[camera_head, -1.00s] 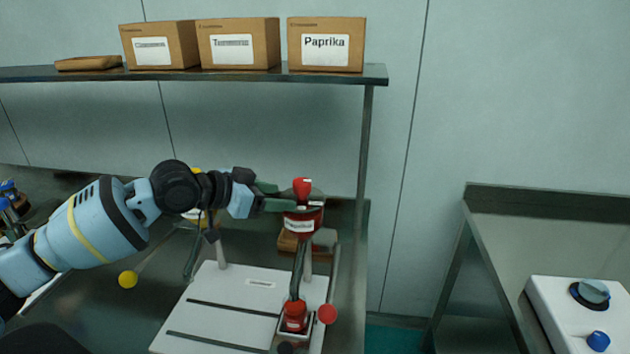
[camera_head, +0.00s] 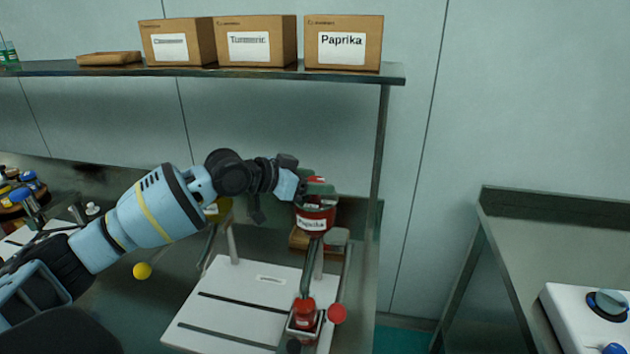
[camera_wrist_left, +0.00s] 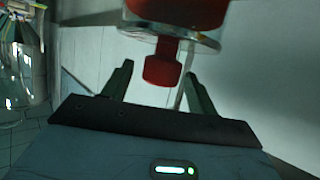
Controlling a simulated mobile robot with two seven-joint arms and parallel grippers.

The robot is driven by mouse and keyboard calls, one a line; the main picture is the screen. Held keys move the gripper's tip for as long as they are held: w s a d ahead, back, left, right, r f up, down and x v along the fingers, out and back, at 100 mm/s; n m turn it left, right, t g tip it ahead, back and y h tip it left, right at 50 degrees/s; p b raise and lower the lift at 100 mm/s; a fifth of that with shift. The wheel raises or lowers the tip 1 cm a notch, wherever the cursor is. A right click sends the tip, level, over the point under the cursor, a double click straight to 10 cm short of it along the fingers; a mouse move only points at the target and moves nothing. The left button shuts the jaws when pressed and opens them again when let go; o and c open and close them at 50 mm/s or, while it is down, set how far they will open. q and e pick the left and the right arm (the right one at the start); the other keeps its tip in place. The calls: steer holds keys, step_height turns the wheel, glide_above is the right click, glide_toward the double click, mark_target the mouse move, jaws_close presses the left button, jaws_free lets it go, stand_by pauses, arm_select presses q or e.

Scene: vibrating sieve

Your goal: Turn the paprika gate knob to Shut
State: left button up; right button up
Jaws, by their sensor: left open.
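The paprika hopper (camera_head: 314,222) is a red-banded jar labelled "Paprika", standing upright above the white machine in the head view. A red knob stands on top of it, mostly covered by my gripper there. In the left wrist view the red knob (camera_wrist_left: 162,66) hangs from the red hopper part (camera_wrist_left: 180,12). My left gripper (camera_head: 318,188) is open at the knob. Its two green fingers, also in the left wrist view (camera_wrist_left: 160,88), stand on either side of the knob with gaps visible. No knob position marks are readable. My right gripper is not in view.
A shelf (camera_head: 110,69) with a Paprika box (camera_head: 342,45) and other boxes runs above the arm. The white sieve machine (camera_head: 240,290) stands below, with a red-capped container (camera_head: 304,315) at its front. A shelf post (camera_head: 380,150) stands right of the hopper.

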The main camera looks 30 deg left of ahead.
arm_select(q)
steer(key=shift+w+d+f, duration=0.15)
steer(key=shift+w+d, duration=0.05)
steer(key=shift+w, duration=0.1)
steer(key=shift+c, duration=0.3)
